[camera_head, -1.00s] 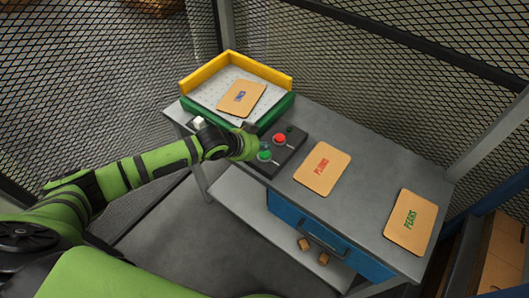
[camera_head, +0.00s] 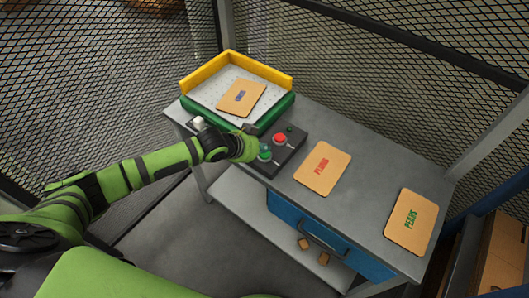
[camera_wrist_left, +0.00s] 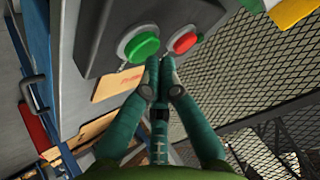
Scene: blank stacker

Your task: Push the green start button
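The green start button (camera_head: 264,156) sits on a dark control box (camera_head: 290,153) on the grey table. It also shows in the wrist view (camera_wrist_left: 142,47), with a pale ring around it. A red button (camera_head: 280,139) is beside it and shows to its right in the wrist view (camera_wrist_left: 184,42). My left gripper (camera_wrist_left: 159,63) is shut and empty, with its two teal fingers together. Its tips are close to the lower right side of the green button; I cannot tell whether they touch. In the head view the gripper (camera_head: 262,148) is partly hidden by its own wrist. My right gripper is out of view.
A tray with a yellow rim (camera_head: 215,68) holds an orange card. Two more cards, one with red lettering (camera_head: 322,168) and one marked PEARS (camera_head: 411,222), lie on the table (camera_head: 365,172). Mesh fencing (camera_head: 350,70) stands behind. A blue drawer (camera_head: 345,252) is below.

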